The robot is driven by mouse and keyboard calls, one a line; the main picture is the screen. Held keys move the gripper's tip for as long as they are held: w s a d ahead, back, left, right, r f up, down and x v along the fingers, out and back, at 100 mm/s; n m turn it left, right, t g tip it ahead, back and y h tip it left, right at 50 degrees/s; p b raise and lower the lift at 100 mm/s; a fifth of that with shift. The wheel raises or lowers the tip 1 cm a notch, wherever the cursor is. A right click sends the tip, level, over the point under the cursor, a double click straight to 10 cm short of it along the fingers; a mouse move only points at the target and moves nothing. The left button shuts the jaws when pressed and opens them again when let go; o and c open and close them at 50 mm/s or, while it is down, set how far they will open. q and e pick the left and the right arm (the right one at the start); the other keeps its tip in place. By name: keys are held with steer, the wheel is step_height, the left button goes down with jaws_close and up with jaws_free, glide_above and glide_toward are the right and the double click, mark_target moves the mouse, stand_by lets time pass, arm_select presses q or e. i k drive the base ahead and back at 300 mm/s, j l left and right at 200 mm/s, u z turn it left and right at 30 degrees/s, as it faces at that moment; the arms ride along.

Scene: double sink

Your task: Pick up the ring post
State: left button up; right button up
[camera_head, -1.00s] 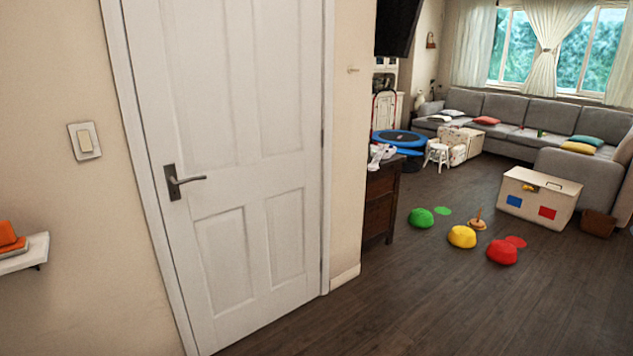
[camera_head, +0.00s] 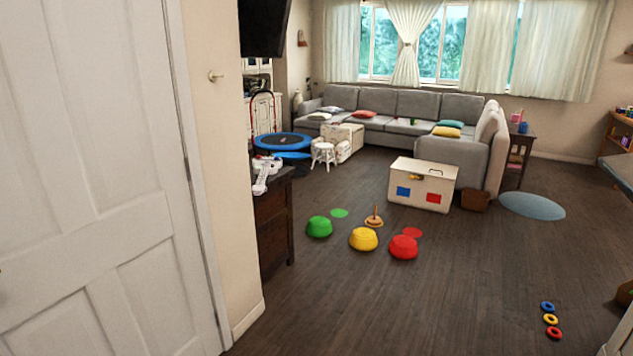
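The ring post (camera_head: 374,217) is a small wooden peg standing upright on a round base. It is on the dark wood floor, behind the yellow dome (camera_head: 363,239) and between the green spot and the red spot. No rings can be made out on it at this size. Three loose rings, blue (camera_head: 547,306), yellow (camera_head: 550,319) and red (camera_head: 553,333), lie in a row on the floor at the lower right. Neither of my grippers is in view.
A green dome (camera_head: 319,227) and a red dome (camera_head: 403,247) flank the yellow one. A white toy chest (camera_head: 422,185) stands behind the post. A dark cabinet (camera_head: 274,219) and white door (camera_head: 110,200) are at left. The floor in front is clear.

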mark_target(373, 220)
steer(key=i+l+z, duration=0.15)
steer(key=i, duration=0.5)
steer(key=i+z, duration=0.1)
steer(key=i, duration=0.55)
steer(key=i+j+z, duration=0.15)
steer(key=i, duration=0.5)
steer(key=i+j+z, duration=0.15)
steer(key=i, duration=0.5)
steer(key=i+j+z, duration=0.1)
steer(key=i, duration=0.5)
